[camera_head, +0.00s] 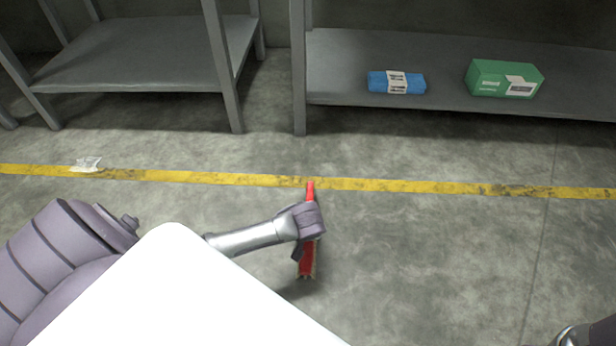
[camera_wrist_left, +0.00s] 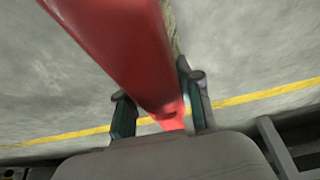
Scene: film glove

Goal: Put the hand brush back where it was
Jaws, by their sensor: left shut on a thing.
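The red hand brush (camera_head: 306,262) is held in my left gripper (camera_head: 308,222) in the head view, its handle end toward the yellow floor line and its bristle end toward me. In the left wrist view the red brush (camera_wrist_left: 125,45) runs between the two fingers of my left gripper (camera_wrist_left: 163,112), which are shut on it. Pale bristles show along one side there. The brush appears to be above the floor, but its exact height is hard to tell. The fingertips are partly hidden in the head view. Of my right arm only a small part shows at the bottom right; its gripper is not seen.
A grey shelf (camera_head: 450,62) at the back right holds a blue pack (camera_head: 380,83) and a green box (camera_head: 490,78). Another grey shelf (camera_head: 140,60) stands back left, empty on its visible board. Crumpled white litter (camera_head: 87,164) lies on the yellow line (camera_head: 410,186). The floor to the right is clear.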

